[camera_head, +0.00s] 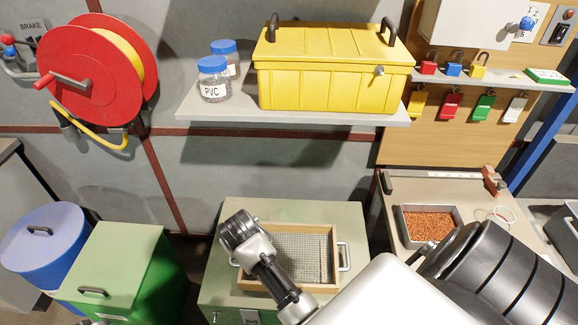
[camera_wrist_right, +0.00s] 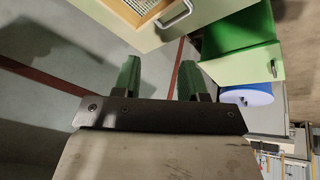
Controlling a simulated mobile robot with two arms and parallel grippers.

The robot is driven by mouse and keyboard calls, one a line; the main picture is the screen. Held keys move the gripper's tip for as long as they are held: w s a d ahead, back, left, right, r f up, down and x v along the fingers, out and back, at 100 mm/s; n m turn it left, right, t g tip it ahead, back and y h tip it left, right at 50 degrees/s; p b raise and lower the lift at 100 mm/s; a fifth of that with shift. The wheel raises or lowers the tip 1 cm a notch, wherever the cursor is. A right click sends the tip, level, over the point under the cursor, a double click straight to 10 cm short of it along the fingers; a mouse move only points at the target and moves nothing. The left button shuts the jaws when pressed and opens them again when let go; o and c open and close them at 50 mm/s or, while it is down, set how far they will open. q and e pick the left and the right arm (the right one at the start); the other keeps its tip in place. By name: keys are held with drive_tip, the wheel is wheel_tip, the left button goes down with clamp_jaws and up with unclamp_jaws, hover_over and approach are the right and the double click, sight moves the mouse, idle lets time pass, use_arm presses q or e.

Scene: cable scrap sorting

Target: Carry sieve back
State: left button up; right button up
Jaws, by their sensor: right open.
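The sieve (camera_head: 292,284), a wooden frame with grey mesh and metal side handles, lies on the pale green cabinet top (camera_head: 215,275) in the head view. My right arm crosses in front of its left part and hides some of it. In the right wrist view a corner of the sieve (camera_wrist_right: 128,12) and one handle (camera_wrist_right: 176,14) show at the top edge. My right gripper (camera_wrist_right: 158,72) is open there, with nothing between its fingers, apart from the sieve. Its fingertips cannot be made out in the head view. My left gripper is not in view.
A tray of reddish granules (camera_head: 428,225) stands on the right bench (camera_head: 385,217). A green bin (camera_head: 125,255) and a blue drum (camera_head: 45,240) are at left. Above, a shelf (camera_head: 230,115) holds a yellow box (camera_head: 330,80) and jars (camera_head: 213,80).

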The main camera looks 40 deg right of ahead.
drive_tip(key=v, duration=0.6)
drive_tip(key=shift+s+r, duration=0.2)
drive_tip(key=shift+r, duration=0.2)
